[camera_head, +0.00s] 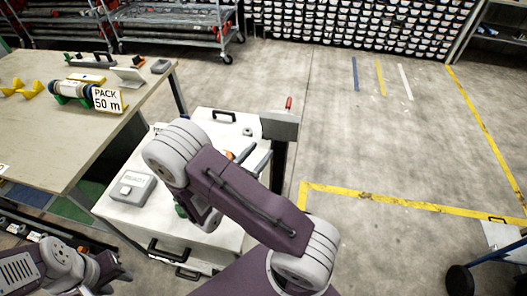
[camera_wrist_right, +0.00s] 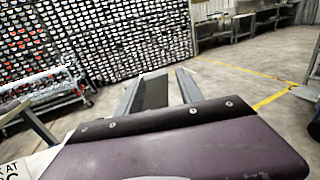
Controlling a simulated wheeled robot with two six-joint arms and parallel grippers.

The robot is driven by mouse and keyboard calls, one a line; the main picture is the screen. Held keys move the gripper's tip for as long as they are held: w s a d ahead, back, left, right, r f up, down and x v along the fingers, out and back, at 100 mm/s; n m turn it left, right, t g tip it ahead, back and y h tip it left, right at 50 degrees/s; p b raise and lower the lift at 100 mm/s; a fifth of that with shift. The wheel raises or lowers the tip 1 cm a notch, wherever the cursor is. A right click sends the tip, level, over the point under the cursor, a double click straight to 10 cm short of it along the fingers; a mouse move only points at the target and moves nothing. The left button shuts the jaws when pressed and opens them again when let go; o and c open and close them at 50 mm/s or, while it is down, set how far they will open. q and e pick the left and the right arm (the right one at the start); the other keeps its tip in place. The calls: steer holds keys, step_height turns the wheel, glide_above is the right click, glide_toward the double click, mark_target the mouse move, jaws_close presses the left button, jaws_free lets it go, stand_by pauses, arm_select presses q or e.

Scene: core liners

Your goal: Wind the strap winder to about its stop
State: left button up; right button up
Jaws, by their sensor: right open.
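A grey block (camera_head: 281,128) with a small upright red handle (camera_head: 289,102) stands at the right edge of the white cabinet top; it may be the strap winder, but I cannot be sure. My purple right arm crosses the cabinet and hides much of its middle. In the right wrist view my right gripper (camera_wrist_right: 160,92) has its two grey fingers apart. A dark grey surface shows between them; I cannot tell whether they touch it. Part of my left arm (camera_head: 70,268) shows at the bottom left; its fingers cannot be made out.
The white cabinet (camera_head: 130,218) carries a grey box (camera_head: 132,187). The wooden table (camera_head: 65,145) at left bears a PACK 50 m sign (camera_head: 108,100), a roll (camera_head: 72,90) and yellow pieces. A cart (camera_head: 165,20) stands behind.

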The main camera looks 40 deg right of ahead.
steer(key=shift+s+d+r, duration=0.45)
steer(key=shift+s+r, duration=0.05)
steer(key=shift+s, duration=0.25)
